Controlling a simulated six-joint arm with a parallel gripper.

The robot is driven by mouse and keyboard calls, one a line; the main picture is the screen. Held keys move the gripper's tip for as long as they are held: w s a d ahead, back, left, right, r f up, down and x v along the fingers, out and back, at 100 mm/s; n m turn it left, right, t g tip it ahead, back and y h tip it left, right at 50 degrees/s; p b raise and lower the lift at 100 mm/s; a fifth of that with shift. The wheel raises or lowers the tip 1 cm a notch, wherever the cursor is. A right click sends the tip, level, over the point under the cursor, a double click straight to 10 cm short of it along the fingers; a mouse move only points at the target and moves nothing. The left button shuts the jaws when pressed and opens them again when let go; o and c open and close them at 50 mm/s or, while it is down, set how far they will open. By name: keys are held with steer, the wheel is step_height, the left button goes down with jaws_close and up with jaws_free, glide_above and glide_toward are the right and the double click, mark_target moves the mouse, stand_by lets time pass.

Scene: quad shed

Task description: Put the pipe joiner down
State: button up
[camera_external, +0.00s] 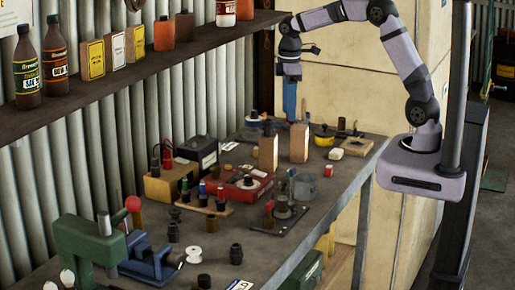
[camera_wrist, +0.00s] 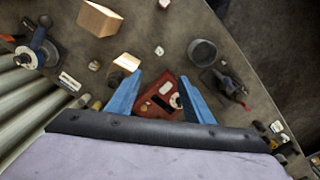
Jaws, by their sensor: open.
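My gripper (camera_external: 289,112) hangs fingers-down above the far part of the workbench. In the wrist view its two blue fingers are spread apart, and the gripper (camera_wrist: 161,85) has nothing between them; a red box on the bench shows through the gap below. Several small black fittings stand at the near part of the bench in the external view, among them a ribbed black fitting (camera_external: 236,254) and a second black fitting (camera_external: 173,232). I cannot tell for sure which of them is the pipe joiner. They stand well away from my gripper.
The red box (camera_external: 247,186) and wooden blocks (camera_external: 299,143) (camera_wrist: 99,18) crowd the bench's middle and far part. A grey cup (camera_external: 304,186) (camera_wrist: 202,52) stands nearby. A green machine (camera_external: 88,245) and blue vise (camera_external: 147,260) stand near left. A shelf (camera_external: 150,68) with bottles runs along the corrugated wall.

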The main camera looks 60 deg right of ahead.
steer(key=s+a+f+m, duration=0.2)
steer(key=s+f+m, duration=0.1)
steer(key=s, duration=0.7)
steer(key=s+a+f+m, duration=0.2)
steer(key=s+f+m, duration=0.2)
steer(key=s, duration=0.7)
steer(key=shift+f, duration=0.95)
steer(key=s+a+f+m+y+b, duration=0.1)
steer(key=a+f+m+b, duration=0.1)
steer(key=a+f+b, duration=0.65)
steer(key=s+a+f+m+t+b, duration=0.1)
steer(key=a+f+b, duration=0.3)
steer(key=f+b, duration=0.95)
steer(key=s+a+f+m+y+b, duration=0.1)
steer(key=a+f+m+b, duration=0.1)
steer(key=a+f+b, duration=0.65)
steer(key=w+d+f+n+b, duration=0.2)
steer(key=d+f+b, duration=0.1)
steer(key=f+b, duration=0.45)
steer(key=w+d+f+n+b, duration=0.2)
steer(key=d+f+b, duration=0.2)
steer(key=f+b, duration=0.35)
steer(key=s+d+f+g+h+b, duration=0.1)
steer(key=d+f+h+b, duration=0.1)
steer(key=d+f+b, duration=1.2)
step_height(320, 180, down, 2)
steer(key=shift+f+n+b, duration=0.1)
steer(key=shift+n+b, duration=0.3)
steer(key=shift+b, duration=0.7)
